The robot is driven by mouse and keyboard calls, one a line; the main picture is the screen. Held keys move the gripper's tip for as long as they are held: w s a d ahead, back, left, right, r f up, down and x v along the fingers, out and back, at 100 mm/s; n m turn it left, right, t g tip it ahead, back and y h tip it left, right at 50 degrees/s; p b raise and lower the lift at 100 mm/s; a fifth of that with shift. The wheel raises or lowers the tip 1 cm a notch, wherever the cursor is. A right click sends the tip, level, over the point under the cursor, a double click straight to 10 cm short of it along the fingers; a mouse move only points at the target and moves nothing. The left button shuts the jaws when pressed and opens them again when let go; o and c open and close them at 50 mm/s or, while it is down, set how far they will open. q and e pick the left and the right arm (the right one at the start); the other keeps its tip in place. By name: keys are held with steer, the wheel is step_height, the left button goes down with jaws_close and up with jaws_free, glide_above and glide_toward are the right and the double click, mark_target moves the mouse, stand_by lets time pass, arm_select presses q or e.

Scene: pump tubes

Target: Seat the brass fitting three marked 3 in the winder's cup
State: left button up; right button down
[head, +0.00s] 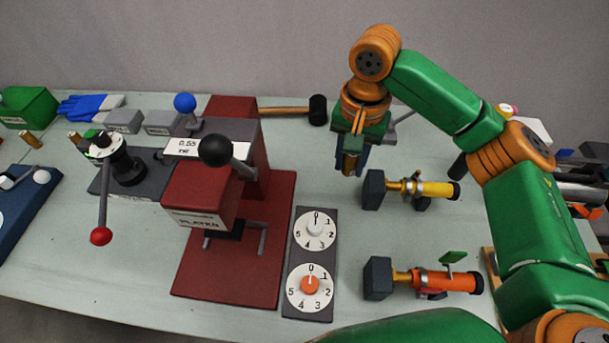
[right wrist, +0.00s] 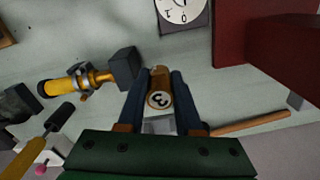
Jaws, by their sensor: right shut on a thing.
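My right gripper (head: 349,165) is shut on the brass fitting three, above the table just behind the yellow tube. In the right wrist view the fitting (right wrist: 160,88) sits between the two dark fingers (right wrist: 160,100), with the 3 on its end facing the camera. The device with a red-knobbed crank (head: 102,200) and black hub (head: 126,166) at the left looks like the winder. Its cup cannot be clearly made out, and my right gripper is far to the right of it. My left gripper is not in view.
The red press (head: 235,270) with a black knob (head: 215,151) stands between winder and gripper. A two-dial panel (head: 300,258), the yellow tube (head: 436,189) and an orange tube (head: 447,281) lie nearby. A hammer (head: 317,110) lies behind. Other brass pieces (head: 31,139) stand at the far left.

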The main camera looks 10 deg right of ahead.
steer(key=m, duration=0.1)
glide_toward(337, 203)
steer(key=shift+s+a+f, duration=0.1)
steer(key=shift+a, duration=0.25)
steer(key=f, duration=0.6)
steer(key=shift+w+d+f, duration=0.1)
steer(key=shift+w+d, duration=0.1)
steer(key=shift+d, duration=0.2)
steer(key=shift+a, duration=0.15)
steer(key=shift+s+f, duration=0.1)
steer(key=c, duration=0.6)
jaws_free()
